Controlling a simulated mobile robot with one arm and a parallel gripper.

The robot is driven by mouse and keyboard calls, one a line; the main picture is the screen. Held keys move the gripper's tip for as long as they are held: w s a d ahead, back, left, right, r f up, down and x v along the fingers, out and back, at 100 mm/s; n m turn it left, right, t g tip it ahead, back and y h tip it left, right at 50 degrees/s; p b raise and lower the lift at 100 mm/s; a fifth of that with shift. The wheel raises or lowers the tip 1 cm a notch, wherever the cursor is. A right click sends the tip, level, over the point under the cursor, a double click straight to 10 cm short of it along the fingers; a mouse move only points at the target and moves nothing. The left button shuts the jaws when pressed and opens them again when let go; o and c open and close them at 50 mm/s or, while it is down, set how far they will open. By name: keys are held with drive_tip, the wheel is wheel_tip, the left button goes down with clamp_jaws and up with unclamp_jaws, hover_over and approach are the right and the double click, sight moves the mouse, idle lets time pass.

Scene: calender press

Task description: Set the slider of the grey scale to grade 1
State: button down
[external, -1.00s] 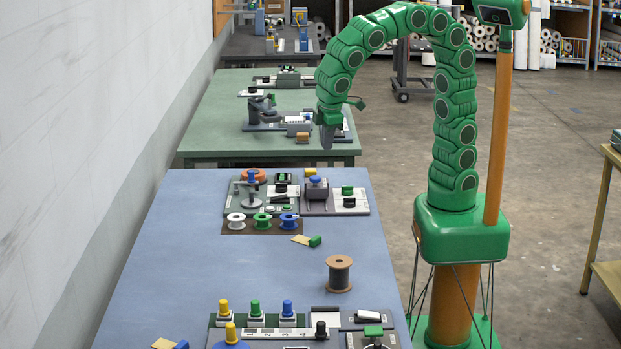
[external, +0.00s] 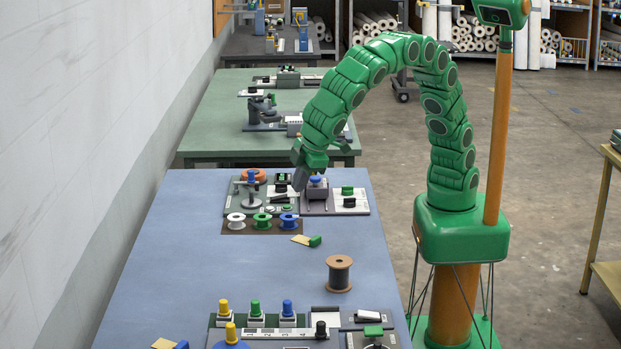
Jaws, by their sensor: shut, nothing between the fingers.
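My gripper (external: 299,187) is shut and empty. A pale strip with marks (external: 278,334), which looks like a graded scale, lies at the near end of the table. A black knob (external: 321,329) stands at its right end. Small dark and white parts (external: 281,187) lie beside my gripper. I cannot tell for sure which part is the grey scale or its slider.
White, green and blue spools (external: 262,221) stand in front of the far station. Yellow, green and blue knobs (external: 255,308) stand near. The table's left middle is clear.

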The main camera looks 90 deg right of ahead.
drive_tip(key=s+a+f+n+t+y, duration=0.1)
drive_tip(key=s+a+f, duration=0.1)
drive_tip(key=a, duration=0.8)
drive_tip(key=s+a+f+n+t, duration=0.1)
drive_tip(key=s+a+f, duration=0.1)
drive_tip(key=a, duration=0.8)
drive_tip(key=n+t+y, duration=0.1)
drive_tip(key=t+y, duration=0.1)
approach(321, 330)
drive_tip(key=s+a+r, duration=0.2)
drive_tip(key=s+a, duration=0.1)
drive_tip(key=s, duration=0.4)
drive_tip(key=shift+w+d, duration=0.15)
drive_tip(key=shift+d, duration=0.05)
drive_tip(key=shift+f, duration=0.1)
drive_tip(key=x, duration=0.9)
drive_tip(key=shift+w+f, duration=0.15)
drive_tip(key=shift+f, duration=0.05)
drive_tip(key=shift+w+d+f, duration=0.15)
drive_tip(key=shift+w, duration=0.1)
drive_tip(key=shift+w+d, duration=0.5)
drive_tip(key=shift+w, duration=0.25)
drive_tip(key=shift+w+d, duration=0.55)
drive_tip(key=shift+w, duration=0.15)
drive_tip(key=shift+w, duration=0.1)
